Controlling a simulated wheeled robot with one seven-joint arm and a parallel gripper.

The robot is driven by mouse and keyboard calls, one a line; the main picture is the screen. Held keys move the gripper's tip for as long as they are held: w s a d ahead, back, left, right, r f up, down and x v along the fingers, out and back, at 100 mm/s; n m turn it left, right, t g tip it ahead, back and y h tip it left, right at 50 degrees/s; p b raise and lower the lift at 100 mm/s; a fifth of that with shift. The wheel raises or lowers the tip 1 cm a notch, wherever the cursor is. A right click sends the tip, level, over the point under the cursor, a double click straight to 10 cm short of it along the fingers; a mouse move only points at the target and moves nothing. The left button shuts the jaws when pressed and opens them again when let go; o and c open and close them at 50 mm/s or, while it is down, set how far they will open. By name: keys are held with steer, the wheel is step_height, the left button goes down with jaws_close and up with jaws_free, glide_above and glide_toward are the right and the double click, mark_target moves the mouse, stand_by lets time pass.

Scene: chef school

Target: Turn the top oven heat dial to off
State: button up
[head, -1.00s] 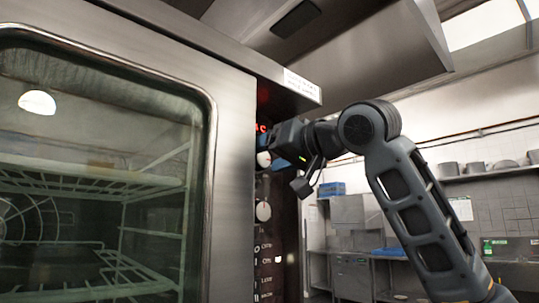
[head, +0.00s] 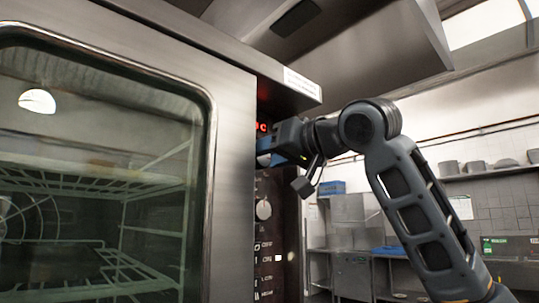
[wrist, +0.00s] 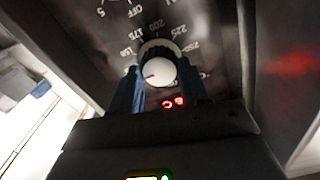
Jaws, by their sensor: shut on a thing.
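The top oven heat dial (wrist: 160,71) is a round white knob with a red mark pointing to the lower left in the wrist view. Numbers from 150 to 250 ring its upper side. My gripper (wrist: 159,68) has its blue fingers on both sides of the dial and is shut on it. In the head view my gripper (head: 275,150) reaches the oven's control panel (head: 280,225) from the right and mostly covers the dial.
A second white dial (head: 264,209) sits lower on the panel, with several buttons below. A red display (wrist: 173,102) glows beside the gripped dial. The oven's glass door (head: 95,180) is shut at left. A hood overhangs above; open room lies right.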

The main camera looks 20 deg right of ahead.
steer(key=n, duration=0.9)
steer(key=shift+a, duration=0.1)
steer(key=n, duration=0.4)
steer(key=shift+n, duration=0.3)
steer(key=n, duration=0.4)
steer(key=shift+f+n, duration=0.1)
steer(key=shift+n, duration=0.3)
steer(key=shift+a, duration=0.1)
steer(key=o, duration=1.1)
steer(key=shift+c, duration=0.2)
steer(key=b+v, duration=0.2)
steer(key=v, duration=0.6)
